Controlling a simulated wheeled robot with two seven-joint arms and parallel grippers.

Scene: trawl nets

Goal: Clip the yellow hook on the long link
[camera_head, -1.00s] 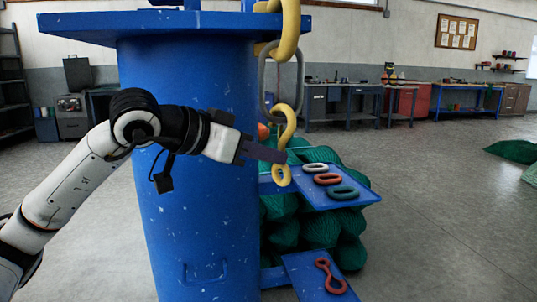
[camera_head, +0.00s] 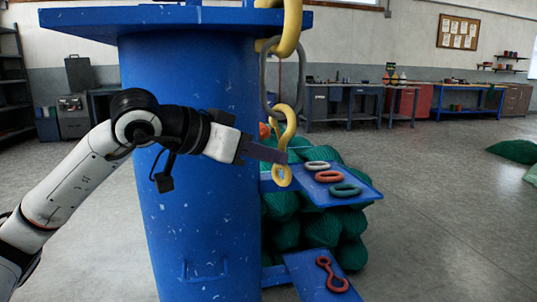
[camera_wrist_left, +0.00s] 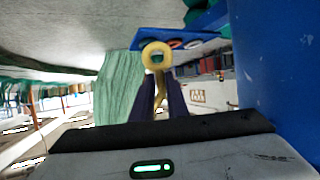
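The yellow hook (camera_head: 288,125) is upright, with a curved upper part and a small ring at its lower end. My left gripper (camera_head: 280,154) is at its stem, and the hook stands between the fingers. In the left wrist view the hook's ring (camera_wrist_left: 157,55) shows beyond the dark fingers (camera_wrist_left: 161,98), which close in on the stem from both sides. The long grey link (camera_head: 302,80) hangs from a thick yellow link (camera_head: 292,28). The hook's upper curve overlaps the link's bottom end; I cannot tell whether it is threaded through. My right gripper is out of view.
A large blue post (camera_head: 195,200) stands close beside the left arm. A blue shelf (camera_head: 365,199) below right of the hook carries white, red and green rings. A lower blue plate (camera_head: 308,288) carries a red link (camera_head: 330,275). Green nets (camera_head: 320,230) lie behind.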

